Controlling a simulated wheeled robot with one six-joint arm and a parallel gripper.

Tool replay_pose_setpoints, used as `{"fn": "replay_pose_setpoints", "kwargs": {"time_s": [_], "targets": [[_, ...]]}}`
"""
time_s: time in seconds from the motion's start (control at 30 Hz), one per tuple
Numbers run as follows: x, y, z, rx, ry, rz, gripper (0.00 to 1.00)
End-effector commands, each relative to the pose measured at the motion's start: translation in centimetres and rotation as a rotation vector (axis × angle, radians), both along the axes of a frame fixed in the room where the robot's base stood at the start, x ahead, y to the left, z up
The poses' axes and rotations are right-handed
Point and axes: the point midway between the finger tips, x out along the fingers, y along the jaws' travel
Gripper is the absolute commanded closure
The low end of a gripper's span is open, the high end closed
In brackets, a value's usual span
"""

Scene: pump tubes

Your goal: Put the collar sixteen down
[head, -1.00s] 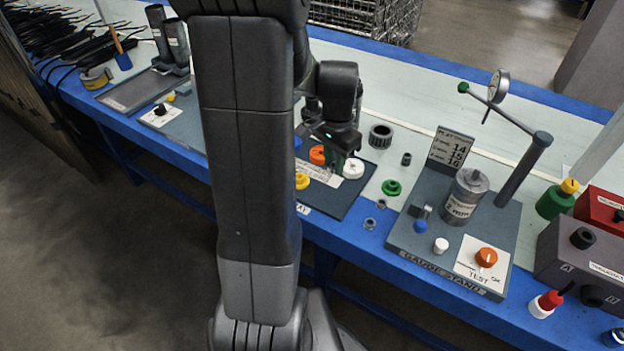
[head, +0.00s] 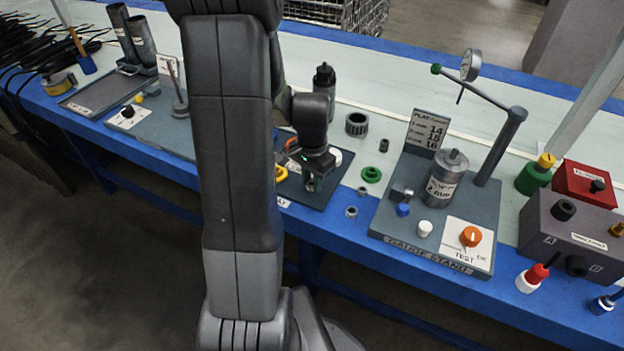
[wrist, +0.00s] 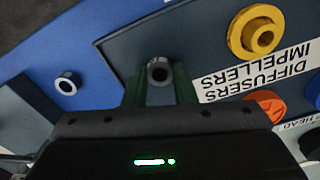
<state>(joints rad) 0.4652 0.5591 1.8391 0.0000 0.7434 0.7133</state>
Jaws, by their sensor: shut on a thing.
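A small grey ring-shaped collar (wrist: 158,72) is between the green fingers of my gripper (wrist: 160,88) in the wrist view, its bore facing the camera. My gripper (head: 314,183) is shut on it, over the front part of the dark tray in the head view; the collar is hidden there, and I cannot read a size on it. Two similar small rings, one (head: 362,191) behind the other (head: 351,211), lie on the bench right of the tray. The gauge stand (head: 395,225) is further right, with a plate (head: 427,131) showing 14, 15 and 16.
A green ring (head: 371,174), a dark toothed ring (head: 356,124) and a small dark piece (head: 384,146) stand nearby. A yellow flanged part (wrist: 257,32) and an orange part (wrist: 266,104) lie on the labelled tray (wrist: 140,35). A metal cylinder (head: 446,178) stands on the gauge stand.

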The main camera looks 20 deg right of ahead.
Motion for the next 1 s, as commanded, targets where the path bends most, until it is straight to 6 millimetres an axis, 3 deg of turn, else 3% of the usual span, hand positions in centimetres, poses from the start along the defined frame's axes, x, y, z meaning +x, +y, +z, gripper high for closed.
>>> {"fn": "replay_pose_setpoints", "kwargs": {"time_s": [0.13, 0.17, 0.27, 0.67, 1.0], "targets": [[0.0, 0.0, -0.4, 0.000, 0.000, 0.000, 1.00], [0.0, 0.0, -0.3, 0.000, 0.000, 0.000, 0.72], [0.0, 0.0, -0.3, 0.000, 0.000, 0.000, 0.54], [0.1, 0.0, 0.7, -0.001, -0.003, 0.000, 0.54], [0.1, 0.0, 7.8, -0.003, -0.004, 0.000, 0.54]]}}
